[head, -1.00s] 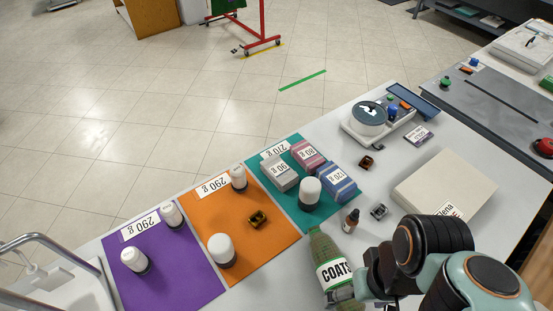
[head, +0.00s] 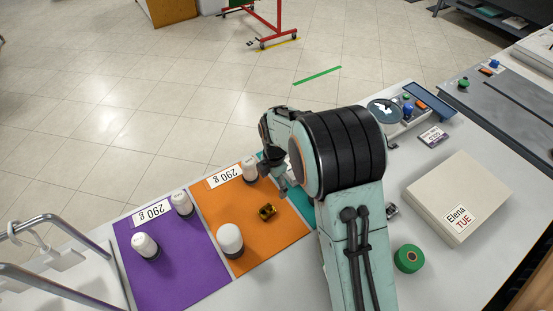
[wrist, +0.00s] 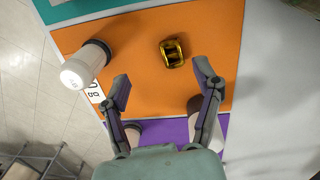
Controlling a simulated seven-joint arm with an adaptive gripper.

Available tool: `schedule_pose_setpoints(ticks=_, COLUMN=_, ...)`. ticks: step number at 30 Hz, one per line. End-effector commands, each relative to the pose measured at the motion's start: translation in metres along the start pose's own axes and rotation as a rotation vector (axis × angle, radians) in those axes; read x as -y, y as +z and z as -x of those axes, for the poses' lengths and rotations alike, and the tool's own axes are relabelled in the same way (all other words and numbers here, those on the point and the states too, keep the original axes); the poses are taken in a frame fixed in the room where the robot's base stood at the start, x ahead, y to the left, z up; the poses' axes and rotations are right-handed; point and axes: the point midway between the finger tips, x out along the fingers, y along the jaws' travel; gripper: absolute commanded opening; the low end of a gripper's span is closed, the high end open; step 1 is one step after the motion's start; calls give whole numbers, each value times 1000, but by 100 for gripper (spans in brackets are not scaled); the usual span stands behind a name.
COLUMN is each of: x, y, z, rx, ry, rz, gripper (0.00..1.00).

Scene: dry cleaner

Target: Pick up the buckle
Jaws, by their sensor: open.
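A gold-and-dark buckle (head: 267,211) lies on the orange mat (head: 285,236). In the wrist view the buckle (wrist: 172,52) lies ahead of my gripper (wrist: 163,84), beyond and between the lines of its fingers. My gripper is open with nothing between its fingertips, above the orange mat. In the head view my gripper (head: 279,178) is near the mat's right edge, right of the buckle and partly hidden by my arm.
White-capped containers stand on the orange mat (head: 230,240) and on the purple mat (head: 146,246). Most of the teal mat (head: 303,204) is hidden by my arm. A green roll (head: 409,258) and a pale box (head: 457,195) are at the right. A metal rail (head: 45,270) is at the left.

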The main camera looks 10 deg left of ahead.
Motion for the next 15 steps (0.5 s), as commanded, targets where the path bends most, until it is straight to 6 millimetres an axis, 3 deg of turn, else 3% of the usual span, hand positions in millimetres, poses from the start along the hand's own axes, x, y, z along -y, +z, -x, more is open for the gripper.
schedule_pose_setpoints(ticks=1, x=4, y=-12, z=-16, rx=-15, ry=-37, rz=23, gripper=65)
schedule_pose_setpoints(ticks=4, x=8, y=-27, z=-32, rx=-28, ry=-70, rz=53, gripper=65)
schedule_pose_setpoints(ticks=15, x=10, y=-29, z=-83, rx=-27, ry=-68, rz=56, gripper=65)
